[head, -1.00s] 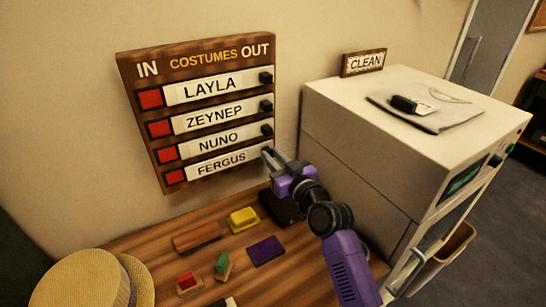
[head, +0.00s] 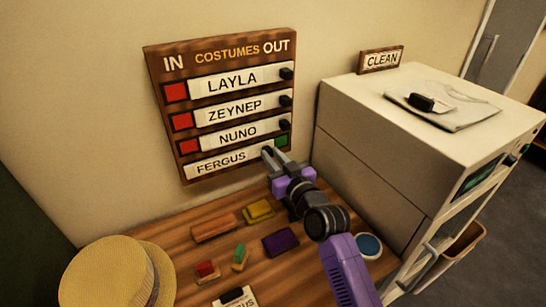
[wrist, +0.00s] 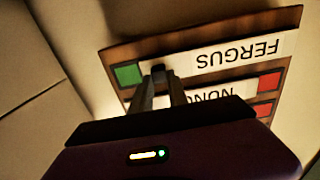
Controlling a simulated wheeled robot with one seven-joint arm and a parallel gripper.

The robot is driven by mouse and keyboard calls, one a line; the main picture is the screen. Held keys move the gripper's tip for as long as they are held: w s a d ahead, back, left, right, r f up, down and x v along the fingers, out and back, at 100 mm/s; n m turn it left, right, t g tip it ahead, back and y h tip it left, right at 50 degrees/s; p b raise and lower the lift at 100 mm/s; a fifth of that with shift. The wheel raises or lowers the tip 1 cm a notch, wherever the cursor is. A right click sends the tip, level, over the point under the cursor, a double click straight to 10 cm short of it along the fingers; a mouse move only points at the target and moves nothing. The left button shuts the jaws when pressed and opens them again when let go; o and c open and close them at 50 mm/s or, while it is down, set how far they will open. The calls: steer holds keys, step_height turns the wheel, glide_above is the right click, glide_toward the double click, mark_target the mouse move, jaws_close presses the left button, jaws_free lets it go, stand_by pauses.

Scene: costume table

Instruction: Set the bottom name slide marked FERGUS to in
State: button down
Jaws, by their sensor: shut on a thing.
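The costumes board (head: 222,181) hangs on the wall with IN at left and OUT at right. Its bottom slide, marked FERGUS (head: 222,162), sits at the left end, covering the red there. A green square (head: 281,140) shows to its right. In the wrist view the FERGUS slide (wrist: 245,55) appears upside down, with its black knob (wrist: 158,69) beside the green square (wrist: 128,75). My gripper (head: 268,153) is shut on that knob; its fingers also show in the wrist view (wrist: 160,87). The LAYLA, ZEYNEP and NUNO slides sit to the right with red squares showing at left.
A white cabinet (head: 365,150) with a CLEAN sign (head: 381,60) stands close on the right.

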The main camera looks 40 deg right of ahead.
steer(key=c, duration=1.3)
jaws_free()
steer(key=shift+w+a, duration=0.1)
steer(key=shift+a, duration=0.25)
steer(key=b+v, duration=0.2)
steer(key=v, duration=0.5)
steer(key=shift+s, duration=0.4)
